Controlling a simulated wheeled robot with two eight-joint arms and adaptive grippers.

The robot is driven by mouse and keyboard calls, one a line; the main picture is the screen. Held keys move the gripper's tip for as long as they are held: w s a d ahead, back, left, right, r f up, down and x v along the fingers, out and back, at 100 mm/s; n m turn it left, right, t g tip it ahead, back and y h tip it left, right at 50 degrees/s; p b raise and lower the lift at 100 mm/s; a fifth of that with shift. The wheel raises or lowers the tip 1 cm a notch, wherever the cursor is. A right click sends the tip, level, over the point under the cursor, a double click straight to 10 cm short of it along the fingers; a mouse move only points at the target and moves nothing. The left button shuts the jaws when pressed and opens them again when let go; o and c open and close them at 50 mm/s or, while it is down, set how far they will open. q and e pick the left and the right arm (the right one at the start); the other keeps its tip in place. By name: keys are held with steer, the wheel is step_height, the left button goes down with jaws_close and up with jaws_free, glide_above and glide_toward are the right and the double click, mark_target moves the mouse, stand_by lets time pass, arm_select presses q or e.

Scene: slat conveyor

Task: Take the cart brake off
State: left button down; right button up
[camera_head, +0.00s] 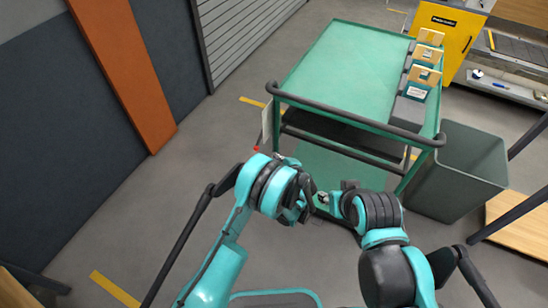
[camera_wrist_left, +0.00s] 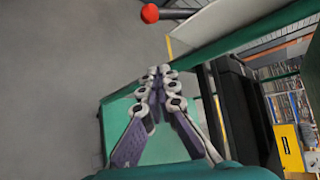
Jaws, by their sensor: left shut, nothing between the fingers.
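The green cart (camera_head: 345,60) stands ahead with a dark push handle (camera_head: 350,120) on its near side. A red ball knob (camera_head: 256,149) shows by the cart's left corner post. In the left wrist view the red knob (camera_wrist_left: 150,13) sits on a short dark rod at the top edge. I take it to be the brake lever. My left gripper (camera_head: 305,208) is shut and empty, below and apart from the knob; its fingertips (camera_wrist_left: 160,72) meet in the wrist view. My right gripper (camera_head: 330,201) is near it, its fingers mostly hidden.
A grey bin (camera_head: 460,170) stands right of the cart. Small boxes (camera_head: 424,75) line the cart's right edge. A yellow panel (camera_head: 447,38) and conveyor lie beyond. A dark wall with an orange post (camera_head: 125,70) is left. Floor between wall and cart is clear.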

arm_select(q)
steer(key=b+x, duration=0.3)
steer(key=x, duration=0.5)
steer(key=a+r, duration=0.1)
steer(key=s+a+r, duration=0.1)
steer(key=a, duration=0.1)
steer(key=shift+s+r+b, duration=0.1)
steer(key=shift+s+b, duration=0.2)
steer(key=shift+s, duration=0.05)
